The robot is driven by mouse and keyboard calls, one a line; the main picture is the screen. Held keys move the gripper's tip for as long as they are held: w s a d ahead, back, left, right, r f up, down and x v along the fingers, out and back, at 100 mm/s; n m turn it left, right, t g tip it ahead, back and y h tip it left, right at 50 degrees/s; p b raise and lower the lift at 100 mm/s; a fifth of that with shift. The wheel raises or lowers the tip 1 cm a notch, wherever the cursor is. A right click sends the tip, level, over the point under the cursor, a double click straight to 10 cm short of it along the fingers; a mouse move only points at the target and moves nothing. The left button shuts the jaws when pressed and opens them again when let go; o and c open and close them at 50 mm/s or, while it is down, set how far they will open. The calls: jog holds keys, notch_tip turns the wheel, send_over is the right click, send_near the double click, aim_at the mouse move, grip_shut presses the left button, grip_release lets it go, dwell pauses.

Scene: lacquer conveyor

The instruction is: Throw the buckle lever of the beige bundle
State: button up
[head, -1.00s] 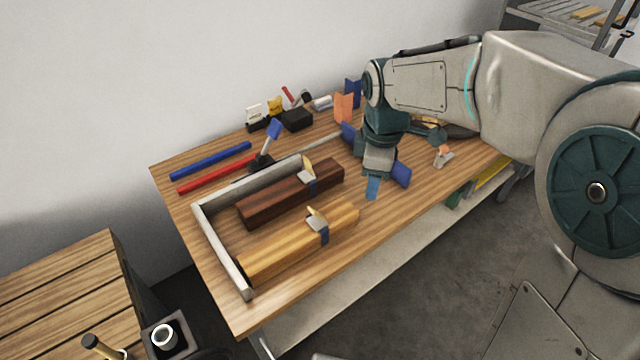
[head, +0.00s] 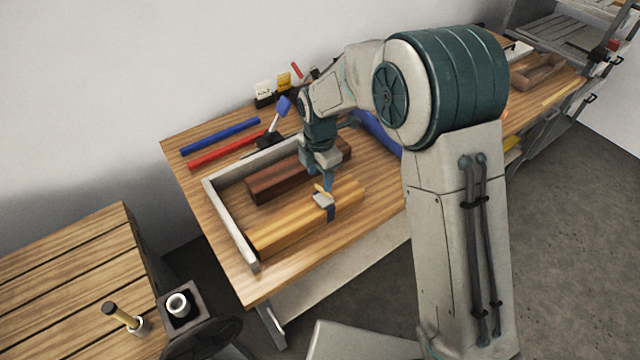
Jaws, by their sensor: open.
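The beige bundle (head: 285,225) is a light wooden block lying along the front of the grey frame on the table. A blue strap (head: 331,212) wraps it near its right end, with a metal buckle (head: 322,200) and a beige lever on top. My gripper (head: 328,180) points down just above the buckle, and its fingers partly hide the lever. I cannot tell whether they touch it. The dark brown bundle (head: 275,183) lies behind, and my gripper hides its buckle.
The grey frame (head: 228,220) borders the bundles at the left and back. A blue bar (head: 220,136) and a red bar (head: 226,150) lie behind it. A blue-handled lever (head: 284,106) stands behind the frame. The table's front edge is clear.

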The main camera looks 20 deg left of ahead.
aim_at(320, 187)
jog(key=shift+f+p, duration=0.4)
jog(key=shift+f, duration=2.2)
jog(key=c, duration=1)
